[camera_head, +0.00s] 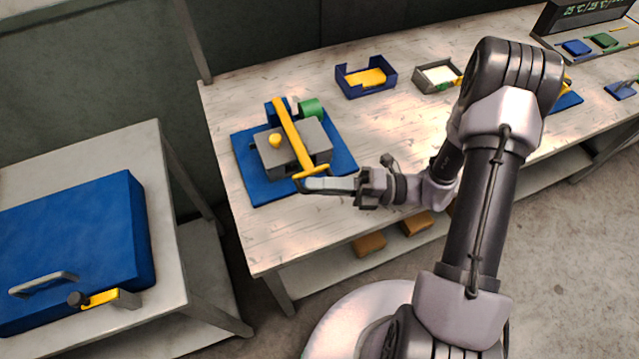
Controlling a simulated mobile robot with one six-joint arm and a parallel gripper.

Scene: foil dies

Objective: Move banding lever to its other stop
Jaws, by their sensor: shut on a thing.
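The banding lever (292,138) is a long yellow bar with a short crosswise handle at its near end. It lies over a grey block-shaped device (317,137) on a blue base (243,160), at the left end of the workbench. The bar slants from the back of the device to its near side, with the handle low at the front edge. My gripper (308,182) reaches in from the right and is shut on the lever at this handle. The fingertips partly cover the handle, so the exact grip is hard to see.
A yellow knob (275,140) and a green cylinder (312,107) sit close to the lever. A blue bin (350,91) and a grey bin (421,86) stand behind on the workbench (226,100). A blue case (75,240) rests on the left table.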

